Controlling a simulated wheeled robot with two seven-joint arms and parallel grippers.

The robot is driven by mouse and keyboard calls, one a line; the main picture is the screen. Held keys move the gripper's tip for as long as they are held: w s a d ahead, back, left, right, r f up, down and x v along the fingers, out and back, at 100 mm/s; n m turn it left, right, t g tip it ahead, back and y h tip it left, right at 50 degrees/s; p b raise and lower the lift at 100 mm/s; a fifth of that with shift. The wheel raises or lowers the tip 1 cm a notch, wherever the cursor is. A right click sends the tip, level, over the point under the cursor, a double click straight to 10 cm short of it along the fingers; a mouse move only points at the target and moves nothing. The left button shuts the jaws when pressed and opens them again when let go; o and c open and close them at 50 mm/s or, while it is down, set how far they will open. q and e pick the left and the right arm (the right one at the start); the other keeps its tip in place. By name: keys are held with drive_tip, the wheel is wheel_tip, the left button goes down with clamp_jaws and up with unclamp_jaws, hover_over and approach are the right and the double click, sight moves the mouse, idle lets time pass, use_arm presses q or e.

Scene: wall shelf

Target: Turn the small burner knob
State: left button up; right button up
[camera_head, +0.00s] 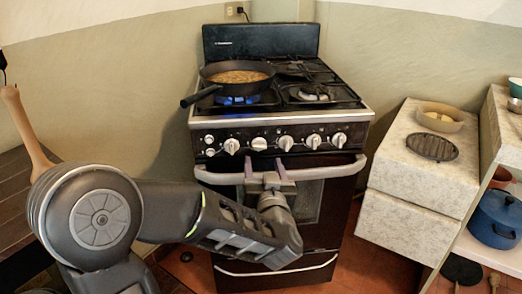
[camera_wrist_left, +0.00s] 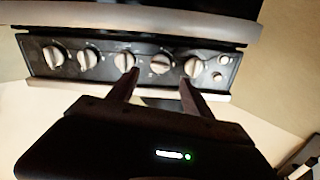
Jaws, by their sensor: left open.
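The stove's front panel (camera_head: 298,127) carries a row of several pale round knobs. One knob (camera_head: 259,143) is second from the left; in the left wrist view it (camera_wrist_left: 160,64) appears beyond the gap between my fingertips. The leftmost knob (camera_head: 231,146) and two small round controls (camera_head: 209,145) are left of it. I cannot tell which knob belongs to the small burner. My left gripper (camera_head: 264,166) is open and empty, its fingers pointing at the panel from just below the knobs. I see no contact with a knob. My right gripper is not in view.
A black pan (camera_head: 236,78) with food sits over a blue flame on the left front burner. The oven handle (camera_head: 325,171) crosses behind my gripper. A stone-like block (camera_head: 400,188) with a bowl and a grate stands right of the stove.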

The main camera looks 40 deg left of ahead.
sight(260, 148)
use_arm(q)
drive_tip(key=b+x, duration=0.1)
drive_tip(key=x, duration=0.6)
drive_tip(key=shift+w+a, duration=0.2)
drive_tip(key=shift+w, duration=0.05)
clamp_jaws()
idle(0.4)
